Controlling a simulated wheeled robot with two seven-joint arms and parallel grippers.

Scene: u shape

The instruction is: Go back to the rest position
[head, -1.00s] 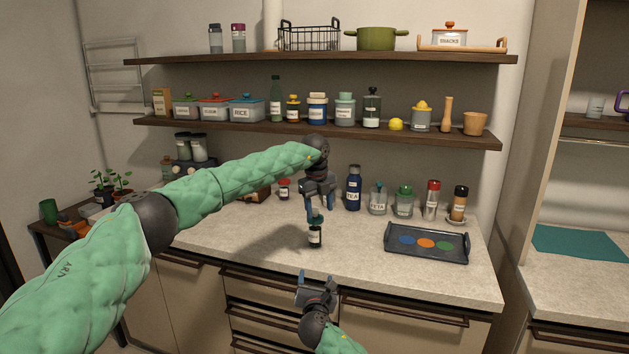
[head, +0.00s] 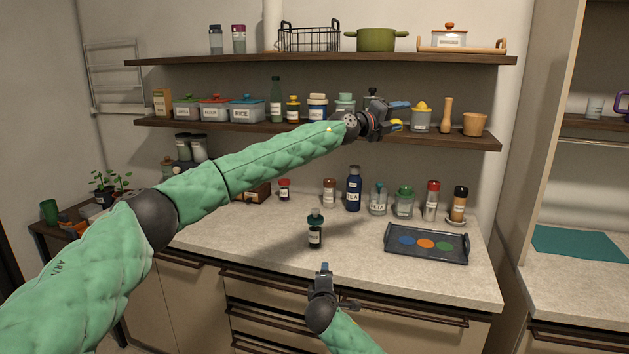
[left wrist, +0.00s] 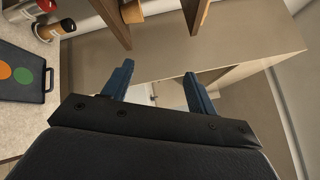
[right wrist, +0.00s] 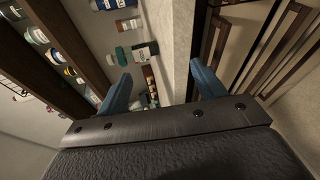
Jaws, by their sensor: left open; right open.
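My left gripper (head: 396,114) is raised in front of the lower shelf and points right. It is open and empty, and its two blue fingers (left wrist: 158,85) stand apart in the left wrist view. My right gripper (head: 324,275) is low, at the counter's front edge. It is open and empty, and its fingers (right wrist: 160,90) are spread in the right wrist view.
The lower shelf (head: 270,126) with jars is close around my left gripper. Several jars stand at the counter's back, including a blue TEA bottle (head: 353,190). A dark tray (head: 394,250) with coloured discs lies at the right. The counter (head: 260,255) is clear in front.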

